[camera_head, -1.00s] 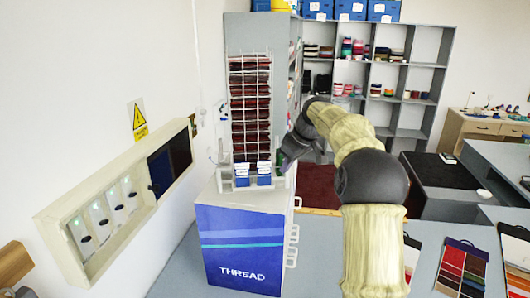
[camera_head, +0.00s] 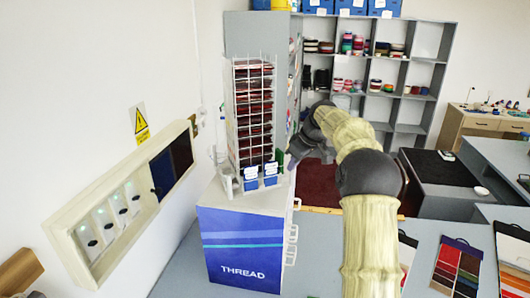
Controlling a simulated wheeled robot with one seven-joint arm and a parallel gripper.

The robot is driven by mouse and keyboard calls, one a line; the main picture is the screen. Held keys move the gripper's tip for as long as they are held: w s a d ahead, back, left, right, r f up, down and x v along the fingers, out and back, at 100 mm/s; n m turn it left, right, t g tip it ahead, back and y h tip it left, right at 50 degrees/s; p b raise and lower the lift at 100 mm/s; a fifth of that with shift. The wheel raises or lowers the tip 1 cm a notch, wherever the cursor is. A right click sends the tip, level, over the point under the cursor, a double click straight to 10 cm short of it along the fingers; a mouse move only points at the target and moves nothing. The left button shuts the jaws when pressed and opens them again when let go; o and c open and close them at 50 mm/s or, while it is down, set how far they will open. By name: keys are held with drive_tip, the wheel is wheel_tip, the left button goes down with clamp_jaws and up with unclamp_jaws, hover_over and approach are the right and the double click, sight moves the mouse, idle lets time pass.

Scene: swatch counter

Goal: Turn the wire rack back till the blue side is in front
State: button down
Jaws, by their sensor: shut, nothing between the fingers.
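The white wire rack (camera_head: 254,115) stands on top of a blue box marked THREAD (camera_head: 245,248). Its front shows a tall column of dark red items, with small blue bins (camera_head: 250,180) at its foot. The rack sits at a slight angle, its front face turned somewhat to the right. No blue side is seen facing front. My gripper (camera_head: 291,165) is shut and empty beside the rack's lower right edge. Its fingertips are small and partly hidden, so contact is unclear.
A wall panel (camera_head: 125,205) with several lit units is at left, with a yellow warning sign (camera_head: 140,121) above it. Grey shelves (camera_head: 410,115) with spools stand behind. Swatch cards (camera_head: 458,266) lie on the grey counter at right.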

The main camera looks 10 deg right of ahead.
drive_tip(key=shift+d, duration=0.1)
drive_tip(key=shift+w, duration=0.1)
drive_tip(key=shift+w+d, duration=0.7)
drive_tip(key=shift+w, duration=0.2)
drive_tip(key=shift+w+d, duration=0.3)
drive_tip(key=shift+w, duration=0.2)
drive_tip(key=shift+w+d, duration=0.25)
drive_tip(key=shift+w, duration=0.2)
